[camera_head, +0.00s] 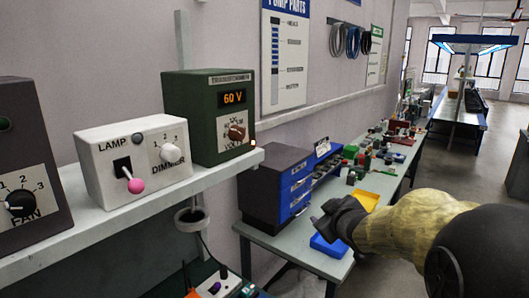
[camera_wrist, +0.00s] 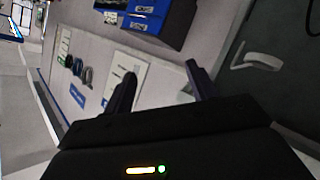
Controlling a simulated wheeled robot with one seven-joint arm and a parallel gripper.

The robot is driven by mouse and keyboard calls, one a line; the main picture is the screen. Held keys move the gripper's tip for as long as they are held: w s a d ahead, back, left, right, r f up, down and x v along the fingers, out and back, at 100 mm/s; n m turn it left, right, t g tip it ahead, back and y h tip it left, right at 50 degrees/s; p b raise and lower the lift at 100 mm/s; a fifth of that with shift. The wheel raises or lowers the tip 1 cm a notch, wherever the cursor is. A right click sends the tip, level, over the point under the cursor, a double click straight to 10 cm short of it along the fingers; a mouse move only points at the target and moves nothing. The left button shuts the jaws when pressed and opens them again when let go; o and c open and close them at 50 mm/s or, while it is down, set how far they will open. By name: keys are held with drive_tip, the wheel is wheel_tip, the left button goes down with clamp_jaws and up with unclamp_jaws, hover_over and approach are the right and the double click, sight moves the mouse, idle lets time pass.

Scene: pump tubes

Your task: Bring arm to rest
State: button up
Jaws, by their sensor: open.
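My gripper (camera_head: 330,217) is in the right half of the head view, at the end of my arm, which comes in from the lower right. It appears in front of the workbench and the blue drawer unit. In the wrist view my gripper (camera_wrist: 158,82) shows two dark fingers spread apart with nothing between them. The wrist view is tilted, with the wall, posters and blue bins beyond the fingers.
A shelf (camera_head: 75,232) at left holds a dark fan box (camera_head: 30,150), a white lamp dimmer box (camera_head: 130,155) and a green box (camera_head: 208,110) reading 60 V. A blue drawer unit (camera_head: 290,185), blue tray (camera_head: 328,246) and several small parts sit on the workbench (camera_head: 300,258).

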drive_tip(key=s+f+m+g, duration=0.4)
drive_tip(key=s+f, duration=0.5)
drive_tip(key=s, duration=0.3)
drive_tip(key=s+f+m+g+h, duration=0.1)
drive_tip(key=s+f+m+g, duration=0.3)
drive_tip(key=s+f, duration=0.5)
drive_tip(key=s+a+g, duration=0.1)
drive_tip(key=s+g, duration=0.1)
drive_tip(key=s, duration=0.2)
drive_tip(key=shift+f+m+g+h, duration=0.3)
drive_tip(key=shift+g, duration=0.1)
